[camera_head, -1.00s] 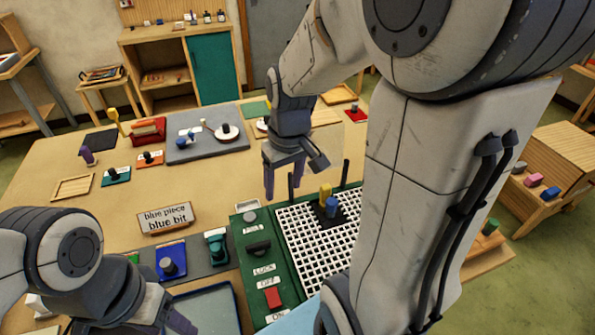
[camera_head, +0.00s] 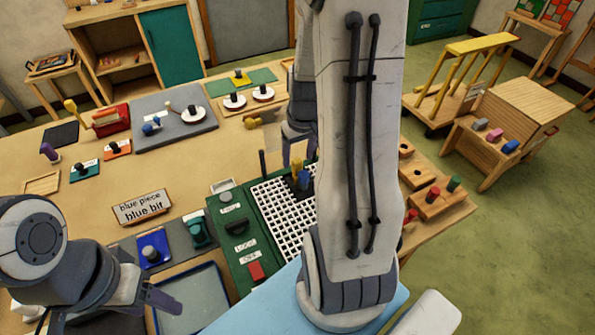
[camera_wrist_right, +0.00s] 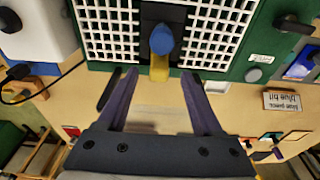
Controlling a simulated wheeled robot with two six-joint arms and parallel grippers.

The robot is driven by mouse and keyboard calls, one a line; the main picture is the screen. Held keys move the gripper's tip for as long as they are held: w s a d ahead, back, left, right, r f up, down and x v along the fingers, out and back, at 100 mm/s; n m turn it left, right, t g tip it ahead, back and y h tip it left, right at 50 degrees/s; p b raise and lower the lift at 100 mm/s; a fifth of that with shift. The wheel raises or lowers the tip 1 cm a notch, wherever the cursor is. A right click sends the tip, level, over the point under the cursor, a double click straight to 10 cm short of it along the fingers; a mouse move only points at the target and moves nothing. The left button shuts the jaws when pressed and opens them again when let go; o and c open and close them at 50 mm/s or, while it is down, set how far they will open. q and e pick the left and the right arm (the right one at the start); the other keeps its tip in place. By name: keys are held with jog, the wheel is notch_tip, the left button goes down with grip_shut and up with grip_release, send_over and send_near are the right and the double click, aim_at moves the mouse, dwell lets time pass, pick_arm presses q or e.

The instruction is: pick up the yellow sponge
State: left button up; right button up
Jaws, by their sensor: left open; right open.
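No thing is clearly a yellow sponge. A yellow lobed object (camera_head: 254,122) lies on the table farther back. My right gripper (camera_head: 296,155) is partly hidden by my right arm. In the right wrist view its open fingers (camera_wrist_right: 158,80) flank the yellow piece, with nothing held between them. My left gripper (camera_head: 160,297) is low at the left, over the tray's edge, empty.
The green machine (camera_head: 229,225) has dark posts and switches. A blue-rimmed tray (camera_head: 195,305) lies in front. Grey, pink and blue blocks sit on a wooden cart (camera_head: 505,115) at right. The table's left middle is fairly clear. My right arm hides part of the table.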

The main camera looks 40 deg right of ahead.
aim_at(298, 161)
jog(key=shift+w+d+f, duration=0.1)
jog(key=shift+w+f, duration=0.1)
jog(key=shift+f, duration=1.35)
grip_shut()
jog(key=shift+r, duration=0.15)
notch_tip(298, 161, up, 18)
jog(key=b, duration=0.2)
